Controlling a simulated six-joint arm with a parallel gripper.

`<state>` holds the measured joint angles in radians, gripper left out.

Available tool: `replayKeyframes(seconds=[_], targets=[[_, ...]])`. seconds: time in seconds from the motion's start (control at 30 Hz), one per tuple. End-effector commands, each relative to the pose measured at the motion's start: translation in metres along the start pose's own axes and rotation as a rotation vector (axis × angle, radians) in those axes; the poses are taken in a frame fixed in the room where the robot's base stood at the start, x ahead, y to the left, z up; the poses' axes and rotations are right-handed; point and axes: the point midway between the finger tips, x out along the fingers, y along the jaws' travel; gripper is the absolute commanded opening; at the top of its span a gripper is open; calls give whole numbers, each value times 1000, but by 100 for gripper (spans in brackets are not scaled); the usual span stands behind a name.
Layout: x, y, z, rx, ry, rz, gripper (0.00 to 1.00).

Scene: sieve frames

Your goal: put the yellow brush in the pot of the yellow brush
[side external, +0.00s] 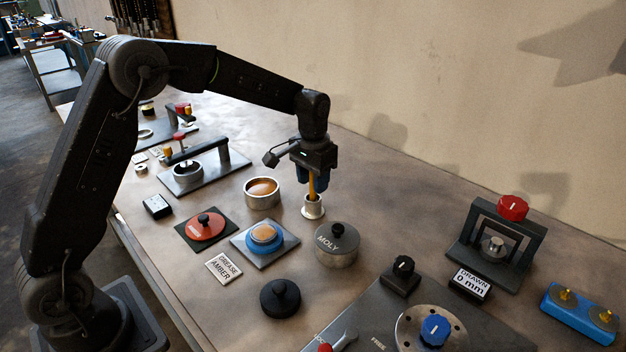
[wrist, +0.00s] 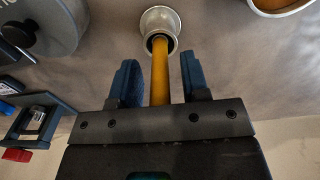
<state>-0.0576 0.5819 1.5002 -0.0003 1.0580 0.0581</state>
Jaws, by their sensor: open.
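The yellow brush (side external: 312,186) stands about upright, its lower end inside the mouth of a small pale metal pot (side external: 313,210). In the wrist view the brush's yellow handle (wrist: 160,75) runs down into the round mouth of the pot (wrist: 160,20); its bristles are hidden. My gripper (side external: 311,187) is above the pot, pointing down. Its blue fingers (wrist: 160,82) are apart, one on each side of the handle, with a visible gap on both sides. The upper end of the handle is hidden by my gripper.
An open pot of amber grease (side external: 262,188) stands just left of the brush pot. The lidded MOLY pot (side external: 337,247) stands close in front. A black frame with a red knob (side external: 512,207) is at right. Bare bench lies behind and right of the pot.

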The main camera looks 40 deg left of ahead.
Motion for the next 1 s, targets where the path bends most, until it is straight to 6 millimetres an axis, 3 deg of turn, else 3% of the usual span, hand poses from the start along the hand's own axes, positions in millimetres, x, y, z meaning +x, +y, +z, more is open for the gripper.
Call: replayKeyframes(seconds=[0.53, 0.7, 0.87, 1.0], targets=[[-100, 0, -1, 0, 5, 0, 42], [-117, 0, 0, 0, 2, 0, 42], [-121, 0, 0, 0, 1, 0, 42], [-130, 2, 11, 0, 22, -1, 42]])
